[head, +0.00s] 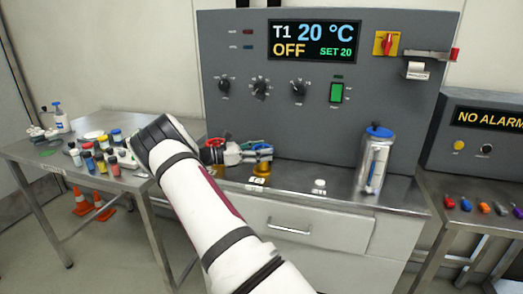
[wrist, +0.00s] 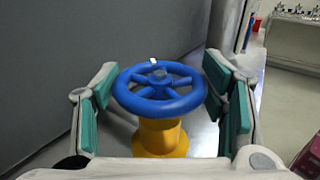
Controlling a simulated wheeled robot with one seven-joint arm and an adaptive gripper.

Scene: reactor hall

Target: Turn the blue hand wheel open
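The blue hand wheel (wrist: 160,88) sits on a yellow stem (wrist: 160,137) in the wrist view, with a small white mark on the far part of its rim. My gripper (wrist: 163,105) is open, with one green-padded finger to the left of the wheel and one to the right. A gap shows between the rim and each pad. In the head view my gripper (head: 256,154) is at the wheel above the steel counter and hides much of it. The yellow stem (head: 262,169) shows below.
A red hand wheel (head: 214,143) stands left of my gripper, partly hidden. The grey control panel (head: 300,125) rises behind. A table (head: 60,158) with several small bottles is at left.

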